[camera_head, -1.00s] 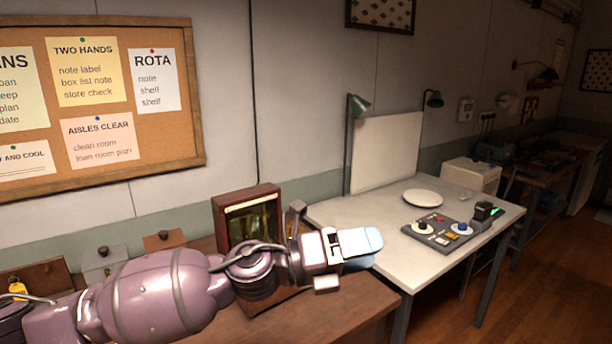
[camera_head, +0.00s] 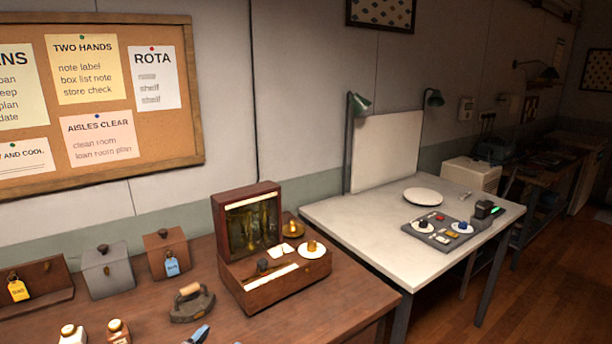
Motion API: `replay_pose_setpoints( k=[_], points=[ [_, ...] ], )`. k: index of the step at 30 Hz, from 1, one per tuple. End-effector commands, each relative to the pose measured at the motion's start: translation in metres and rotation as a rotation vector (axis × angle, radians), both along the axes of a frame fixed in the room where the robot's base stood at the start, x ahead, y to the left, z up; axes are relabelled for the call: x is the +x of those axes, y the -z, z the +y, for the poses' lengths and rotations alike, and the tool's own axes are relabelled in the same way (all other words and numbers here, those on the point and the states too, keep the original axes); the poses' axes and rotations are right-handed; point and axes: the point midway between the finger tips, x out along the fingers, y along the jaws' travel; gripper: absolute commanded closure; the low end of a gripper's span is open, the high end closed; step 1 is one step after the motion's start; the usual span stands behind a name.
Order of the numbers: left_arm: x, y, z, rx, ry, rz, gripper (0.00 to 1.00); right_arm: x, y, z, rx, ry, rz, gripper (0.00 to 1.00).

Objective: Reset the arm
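Neither of my grippers can be made out in the head view, and no arm crosses the table. The wooden table (camera_head: 335,297) in front of me is in plain sight. An open wooden box (camera_head: 262,284) with a raised lid stands on its right part. A small dark and blue item (camera_head: 197,336) is cut off by the bottom edge; I cannot tell what it is.
An old iron (camera_head: 191,303), a grey box (camera_head: 109,274), a brown box (camera_head: 167,255) and a yellow-tagged wooden holder (camera_head: 40,282) stand on the wooden table. A pale table (camera_head: 365,228) at right holds a white plate (camera_head: 423,197) and a control panel (camera_head: 442,230).

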Motion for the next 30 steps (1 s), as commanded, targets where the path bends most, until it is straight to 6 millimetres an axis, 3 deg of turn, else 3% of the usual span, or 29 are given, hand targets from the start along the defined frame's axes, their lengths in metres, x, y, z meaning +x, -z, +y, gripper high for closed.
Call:
replay_pose_setpoints(
  k=[1, 5, 9, 15, 21, 30],
  points=[
    [-0.015, 0.022, 0.015, -0.029, -0.043, 0.053, 0.36, 0.0, 0.0, 0.0, 0.0, 0.0, -0.001, 0.4],
    [-0.053, 0.068, 0.05, -0.077, -0.144, 0.16, 0.36, 0.001, 0.001, 0.0, 0.0, 0.0, -0.001, 0.4],
    [-0.105, 0.116, 0.083, -0.098, -0.249, 0.275, 0.36, 0.001, 0.002, 0.0, -0.001, -0.001, -0.002, 0.4],
    [-0.174, 0.165, 0.102, -0.114, -0.336, 0.411, 0.36, 0.001, 0.002, 0.0, -0.001, -0.001, -0.003, 0.4],
    [-0.206, 0.183, 0.106, -0.111, -0.359, 0.47, 0.36, 0.001, 0.003, 0.0, -0.001, -0.001, -0.004, 0.4],
    [-0.208, 0.184, 0.106, -0.11, -0.359, 0.474, 0.36, 0.001, 0.002, 0.0, -0.001, -0.001, -0.004, 0.4]
  ],
)
